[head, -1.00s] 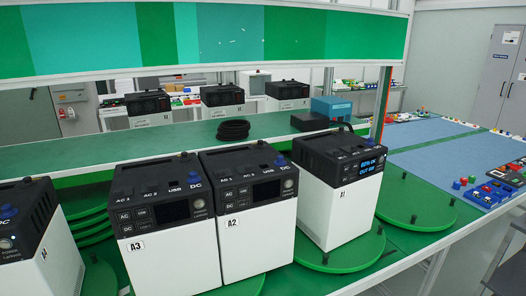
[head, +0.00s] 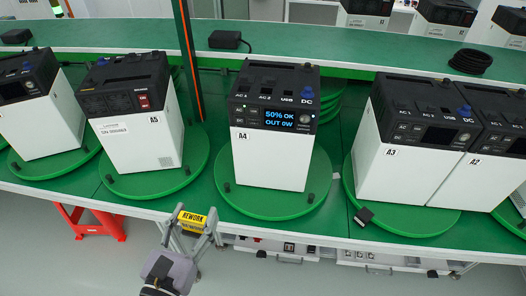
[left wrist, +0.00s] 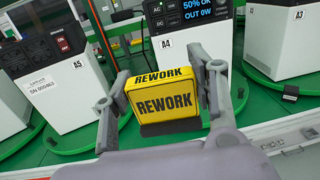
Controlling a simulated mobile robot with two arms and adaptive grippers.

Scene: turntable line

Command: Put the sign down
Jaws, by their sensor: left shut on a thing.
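The yellow REWORK sign (head: 192,221) is between the fingers of my left gripper (head: 194,226), which is shut on it. In the left wrist view the sign (left wrist: 162,98) is upright, its black lettering facing the camera, with a dark base below. The gripper holds it in front of the table edge, between the units A5 (head: 135,118) and A4 (head: 272,125). A4 has a lit screen reading 50% OK, OUT 0W, and stands on a green turntable (head: 232,198). My right gripper is out of view.
Units A3 (head: 400,165) and A2 (head: 478,175) stand to the right, close together. A black plug-like piece (head: 364,216) lies at the turntable rim before A3. A black adapter (head: 229,40) and coiled cable (head: 470,61) lie on the back shelf. A red stool (head: 92,222) stands below left.

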